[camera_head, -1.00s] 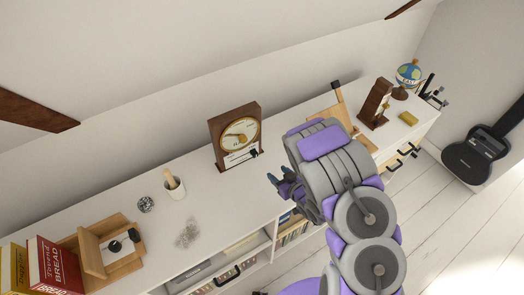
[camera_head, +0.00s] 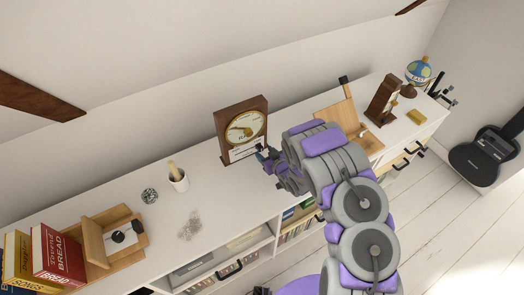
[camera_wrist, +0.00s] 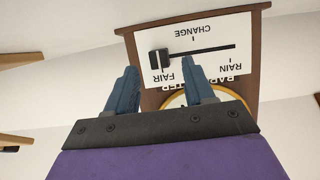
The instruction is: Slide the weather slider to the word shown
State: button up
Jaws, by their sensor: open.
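The wooden barometer (camera_head: 242,110) stands on the white desk against the wall, with a round dial (camera_head: 246,127) on its front. The dial's word is too small to read. Below it is a white slider panel (camera_head: 243,152). In the wrist view the panel (camera_wrist: 210,62) appears upside down, marked RAIN, CHANGE and FAIR along a black slot. The black slider knob (camera_wrist: 159,59) sits at the FAIR end. My gripper (camera_wrist: 160,76) is open, with its fingertips either side of the knob in the picture; contact cannot be told. In the head view my gripper (camera_head: 265,156) is at the panel's right end.
Books (camera_head: 58,258) and a wooden stand (camera_head: 96,240) are at far left.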

aim_at(261, 149)
jog(key=shift+x, duration=1.75)
jog(key=shift+r, duration=0.1)
grip_shut()
